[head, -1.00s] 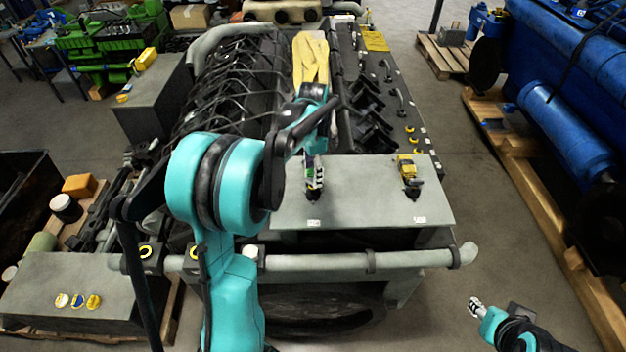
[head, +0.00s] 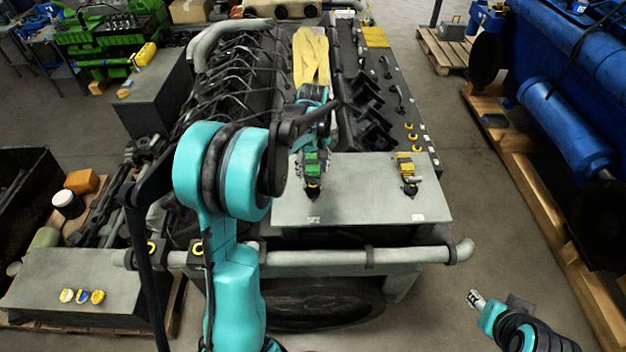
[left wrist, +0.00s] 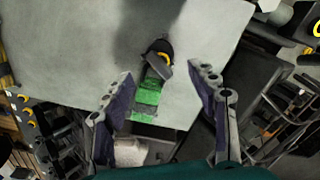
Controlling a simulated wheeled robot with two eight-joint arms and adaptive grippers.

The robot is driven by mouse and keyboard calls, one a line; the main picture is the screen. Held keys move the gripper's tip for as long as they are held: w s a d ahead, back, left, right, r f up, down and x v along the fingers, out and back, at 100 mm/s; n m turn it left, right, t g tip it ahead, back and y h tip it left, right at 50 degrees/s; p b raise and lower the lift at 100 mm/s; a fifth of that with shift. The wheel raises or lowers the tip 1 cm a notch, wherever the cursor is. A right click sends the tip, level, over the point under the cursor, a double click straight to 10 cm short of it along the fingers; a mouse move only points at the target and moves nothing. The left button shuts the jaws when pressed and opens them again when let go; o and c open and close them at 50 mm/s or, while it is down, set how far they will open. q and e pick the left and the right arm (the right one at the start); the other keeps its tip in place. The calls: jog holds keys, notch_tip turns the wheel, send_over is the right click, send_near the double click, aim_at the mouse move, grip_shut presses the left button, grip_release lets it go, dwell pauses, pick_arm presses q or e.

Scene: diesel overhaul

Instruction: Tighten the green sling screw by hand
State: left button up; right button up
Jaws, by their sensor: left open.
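The green sling screw (head: 312,168) stands on the grey plate (head: 370,215) at the near end of the engine. My left gripper (head: 312,152) is at it in the head view and partly hides its far side. In the left wrist view, the two fingers of my left gripper (left wrist: 160,75) are spread apart. The green screw (left wrist: 149,96) shows between them, with a dark eye and a yellow mark at its end. I see no finger clearly touching it. My right gripper (head: 476,298) is at the lower right, far from the screw; its jaw opening is too small to judge.
A similar yellow screw (head: 406,168) stands to the right on the same plate. A yellow sling (head: 311,60) lies on the engine behind. A grey pipe (head: 340,257) crosses the front. A blue engine (head: 575,130) stands on the right, with free floor between.

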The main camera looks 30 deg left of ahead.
aim_at(313, 179)
pick_arm(q)
jog(key=n+b, duration=0.1)
jog(key=n, duration=0.4)
jog(key=shift+f, duration=0.1)
notch_tip(313, 179, down, 5)
jog(key=b, duration=0.3)
jog(key=shift+b, duration=0.4)
grip_shut()
